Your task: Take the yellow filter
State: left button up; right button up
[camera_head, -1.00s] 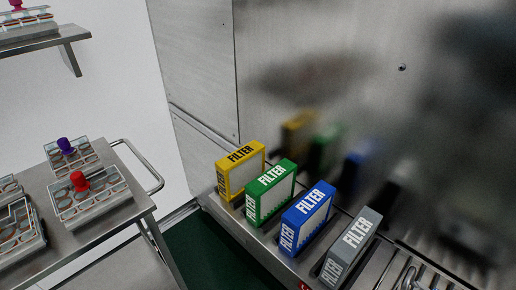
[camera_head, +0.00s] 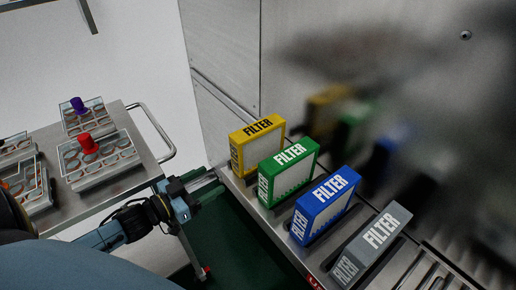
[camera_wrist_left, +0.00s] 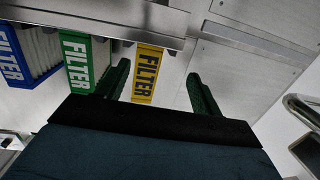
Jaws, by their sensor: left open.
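The yellow filter (camera_head: 257,143) stands upright at the far left end of a row of filters on a metal ledge. It also shows in the left wrist view (camera_wrist_left: 147,75), between and beyond my finger tips, nearer the left finger. My left gripper (camera_head: 205,184) is open and empty, to the left of and below the yellow filter in the head view, apart from it. Its two dark green fingers (camera_wrist_left: 158,82) are spread in the left wrist view. My right gripper is not in view.
A green filter (camera_head: 288,172) stands beside the yellow one, then a blue filter (camera_head: 325,205) and a grey filter (camera_head: 372,245). A metal wall (camera_head: 330,50) rises behind the ledge. A trolley (camera_head: 115,185) with sample trays is at left.

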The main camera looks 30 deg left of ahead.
aim_at(236, 162)
pick_arm(q)
jog(key=shift+m+h, duration=0.5)
jog(key=shift+h, duration=0.3)
jog(key=w+d+r, duration=0.1)
jog(key=w, duration=0.1)
jog(key=w+d+r, duration=0.1)
jog(key=w+d, duration=0.1)
jog(key=w+d+r, duration=0.1)
jog(key=w, duration=0.2)
jog(key=shift+d+r+b, duration=0.25)
jog(key=shift+r+b, duration=0.1)
jog(key=shift+a+x, duration=0.15)
jog(key=shift+x, duration=1.35)
jog(key=shift+a+x, duration=0.1)
jog(key=shift+x, duration=1.4)
jog(key=shift+w+f, duration=0.1)
jog(key=c, duration=1.2)
